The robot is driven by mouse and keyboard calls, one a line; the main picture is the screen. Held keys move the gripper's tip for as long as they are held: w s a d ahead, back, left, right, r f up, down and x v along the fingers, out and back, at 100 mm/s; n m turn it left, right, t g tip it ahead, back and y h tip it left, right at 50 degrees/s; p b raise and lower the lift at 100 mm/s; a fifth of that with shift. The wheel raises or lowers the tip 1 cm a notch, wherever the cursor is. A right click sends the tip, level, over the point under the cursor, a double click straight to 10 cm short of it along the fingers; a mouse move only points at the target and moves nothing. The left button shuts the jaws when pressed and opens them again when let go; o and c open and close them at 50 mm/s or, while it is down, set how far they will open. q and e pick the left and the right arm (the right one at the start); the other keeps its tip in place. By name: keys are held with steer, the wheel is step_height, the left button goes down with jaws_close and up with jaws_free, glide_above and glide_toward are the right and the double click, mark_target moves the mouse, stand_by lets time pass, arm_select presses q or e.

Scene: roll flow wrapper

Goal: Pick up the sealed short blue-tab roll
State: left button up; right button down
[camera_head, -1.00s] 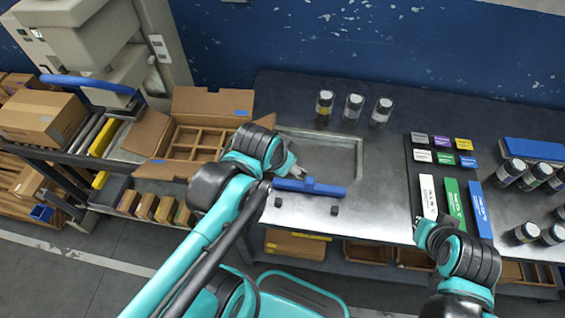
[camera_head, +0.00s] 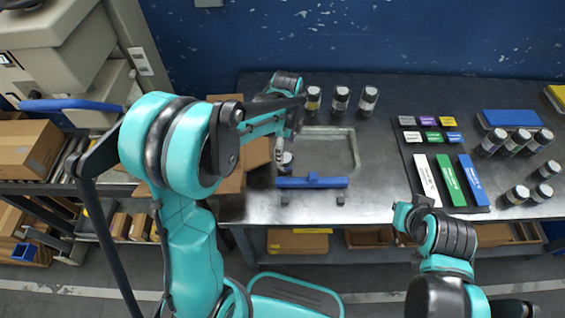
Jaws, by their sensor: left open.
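My left gripper (camera_head: 282,150) is open and points down at the left end of the blue bar (camera_head: 312,182) on the steel table. A small dark-and-pale roll-like piece (camera_head: 287,160) shows right at its fingertips, partly hidden. I cannot tell its tab colour or whether the fingers touch it. No blue tab on a roll can be made out.
A black board (camera_head: 404,150) holds small coloured tags and white, green and blue strips. A blue block (camera_head: 511,119) lies behind the right canisters. An open cardboard box (camera_head: 256,152) is mostly hidden by my left arm. The recessed tray (camera_head: 338,147) looks empty.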

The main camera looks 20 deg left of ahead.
mark_target(285, 157)
arm_select(q)
step_height(285, 157, down, 7)
steer(key=b, duration=0.3)
steer(key=shift+r, duration=0.1)
steer(key=shift+r, duration=0.1)
steer(key=shift+c, duration=0.3)
steer(key=c, duration=1.4)
